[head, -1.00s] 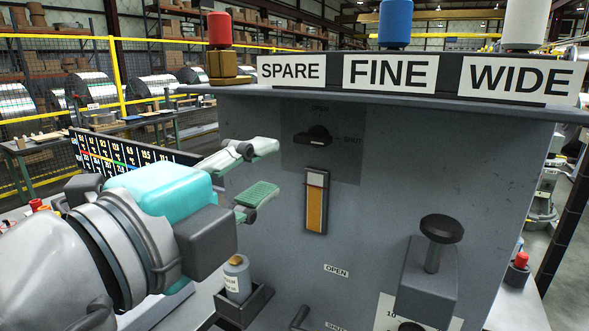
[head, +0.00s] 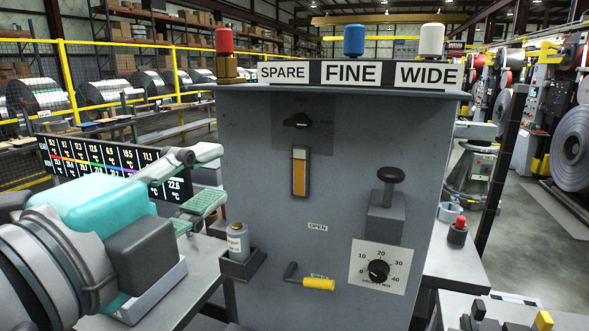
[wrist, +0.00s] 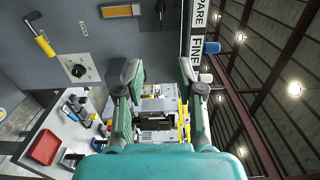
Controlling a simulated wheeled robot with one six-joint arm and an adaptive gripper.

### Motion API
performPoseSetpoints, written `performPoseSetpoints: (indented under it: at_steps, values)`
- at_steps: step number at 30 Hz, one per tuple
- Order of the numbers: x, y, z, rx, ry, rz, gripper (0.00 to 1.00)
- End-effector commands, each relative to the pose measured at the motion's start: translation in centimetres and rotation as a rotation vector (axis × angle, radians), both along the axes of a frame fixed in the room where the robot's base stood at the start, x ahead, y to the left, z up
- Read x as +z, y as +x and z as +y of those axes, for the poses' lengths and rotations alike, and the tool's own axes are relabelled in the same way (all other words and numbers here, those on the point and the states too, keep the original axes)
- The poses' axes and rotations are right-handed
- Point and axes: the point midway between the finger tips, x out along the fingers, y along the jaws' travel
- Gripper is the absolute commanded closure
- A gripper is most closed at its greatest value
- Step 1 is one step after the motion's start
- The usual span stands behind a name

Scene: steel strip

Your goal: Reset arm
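My gripper (head: 205,178) is at the left of the head view, in front of the left part of the grey cabinet (head: 330,240). Its two green-padded fingers are spread apart with nothing between them. In the wrist view my gripper (wrist: 160,76) also shows open and empty, with machines and a floor area seen far off between the fingers. The fingers appear clear of the cabinet face, which fills the upper left of the wrist view.
SPARE, FINE and WIDE labels line the top.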

Motion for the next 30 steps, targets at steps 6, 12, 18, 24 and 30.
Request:
performPoseSetpoints:
  at_steps: [6,12,18,24,30]
  values:
    - [-1.4,1.1,0.0,0.005,-0.078,0.0,0.62]
    - [-3.0,2.2,0.0,0.013,-0.171,0.001,0.62]
    - [-5.7,3.9,-0.1,0.028,-0.306,0.006,0.62]
    - [-10.5,6.2,-0.7,0.058,-0.517,0.023,0.62]
    - [-17.2,8.3,-2.0,0.109,-0.764,0.053,0.62]
